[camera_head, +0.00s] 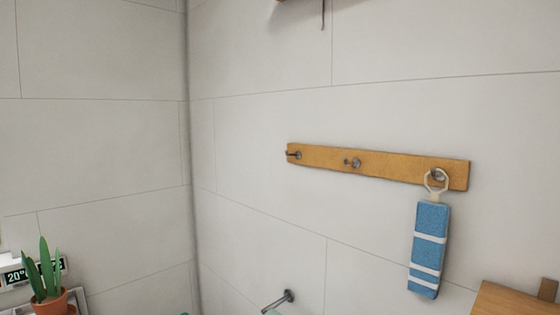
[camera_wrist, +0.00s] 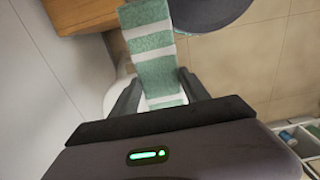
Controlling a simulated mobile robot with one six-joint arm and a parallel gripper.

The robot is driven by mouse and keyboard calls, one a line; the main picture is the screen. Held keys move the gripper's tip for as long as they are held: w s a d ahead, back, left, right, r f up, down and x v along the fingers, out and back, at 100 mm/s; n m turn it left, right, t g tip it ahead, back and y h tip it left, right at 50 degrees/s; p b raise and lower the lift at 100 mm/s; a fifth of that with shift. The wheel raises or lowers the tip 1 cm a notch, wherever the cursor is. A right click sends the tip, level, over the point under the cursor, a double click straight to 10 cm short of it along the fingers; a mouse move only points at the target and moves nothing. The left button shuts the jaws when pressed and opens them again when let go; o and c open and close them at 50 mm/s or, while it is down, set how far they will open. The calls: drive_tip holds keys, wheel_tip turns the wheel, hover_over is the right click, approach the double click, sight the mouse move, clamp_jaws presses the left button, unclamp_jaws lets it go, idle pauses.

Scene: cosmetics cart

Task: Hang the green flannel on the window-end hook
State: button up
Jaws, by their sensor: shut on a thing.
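The green flannel (camera_wrist: 153,58), with white stripes, lies between the fingers of my gripper (camera_wrist: 160,84) in the wrist view. My gripper is shut on it, and the cloth extends beyond the fingertips to the top of the picture. In the head view a wooden hook rail (camera_head: 320,157) is fixed to the tiled wall. Its left hook (camera_head: 295,155) and middle hook (camera_head: 354,163) are bare. A blue flannel (camera_head: 429,246) with white stripes hangs by a pale ring from the right hook (camera_head: 439,174). No window shows. My gripper is outside the head view.
A metal wall fitting (camera_head: 282,300) sits low below the rail, with a small green patch at its foot. A potted plant (camera_head: 50,285) and a small display (camera_head: 14,277) are at lower left. A wooden surface (camera_head: 505,301) is at lower right. The wall before the rail is clear.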

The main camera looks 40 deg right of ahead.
drive_tip(key=w+r, duration=0.4)
drive_tip(key=w, duration=0.1)
drive_tip(key=w+r, duration=0.2)
drive_tip(key=shift+w+b, duration=0.3)
drive_tip(key=shift+w, duration=0.1)
drive_tip(key=w+a+r+b, duration=0.1)
drive_tip(key=w+a+r, duration=0.45)
drive_tip(key=r, duration=0.35)
drive_tip(key=w+a+r, duration=0.4)
drive_tip(key=w+r, duration=0.2)
drive_tip(key=r, duration=0.3)
drive_tip(key=a+r+m, duration=0.1)
drive_tip(key=a+r, duration=0.7)
drive_tip(key=r, duration=0.3)
drive_tip(key=shift+a+b, duration=0.3)
drive_tip(key=shift+b, duration=0.1)
drive_tip(key=shift+s, duration=0.15)
